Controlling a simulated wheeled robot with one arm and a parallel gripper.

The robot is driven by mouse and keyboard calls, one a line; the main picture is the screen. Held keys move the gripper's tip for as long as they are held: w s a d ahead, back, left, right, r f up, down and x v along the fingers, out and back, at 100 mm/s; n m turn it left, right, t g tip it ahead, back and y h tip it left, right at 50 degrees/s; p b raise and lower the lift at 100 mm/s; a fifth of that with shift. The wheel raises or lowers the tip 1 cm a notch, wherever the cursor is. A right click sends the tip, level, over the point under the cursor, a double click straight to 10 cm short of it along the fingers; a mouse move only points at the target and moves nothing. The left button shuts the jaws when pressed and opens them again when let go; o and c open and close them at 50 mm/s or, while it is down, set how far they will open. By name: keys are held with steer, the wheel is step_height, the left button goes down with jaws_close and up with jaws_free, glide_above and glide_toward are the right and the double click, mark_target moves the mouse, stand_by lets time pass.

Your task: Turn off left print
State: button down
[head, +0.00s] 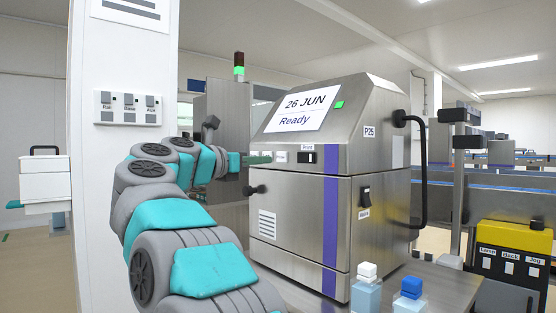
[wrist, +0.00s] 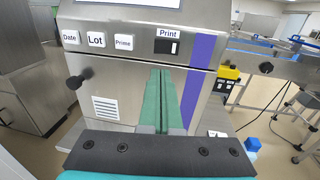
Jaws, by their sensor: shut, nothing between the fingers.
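The steel printer cabinet (head: 290,222) stands ahead, with a screen (head: 296,111) reading "26 JUN Ready" and a lit green lamp (head: 339,105). Under the label "Print" on its front is a black switch plate (head: 306,158). In the wrist view this Print switch (wrist: 167,47) has a pale lever at its right side. My gripper (head: 268,158) has its green fingers together and empty, pointing at the front panel. In the wrist view the fingertips (wrist: 160,72) show just below the Print switch. Contact with the panel cannot be told.
Date, Lot and Prime (wrist: 123,42) buttons sit left of the Print switch. A black knob (wrist: 80,78) sticks out lower left. A rocker switch (head: 364,196) is on the cabinet's side. Capped bottles (head: 366,291) stand at front right. A yellow button box (head: 513,255) is far right.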

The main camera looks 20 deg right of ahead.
mark_target(301, 158)
steer(key=p+x, duration=0.3)
steer(key=x, duration=1)
steer(key=shift+d, duration=0.1)
steer(key=shift+b, duration=0.35)
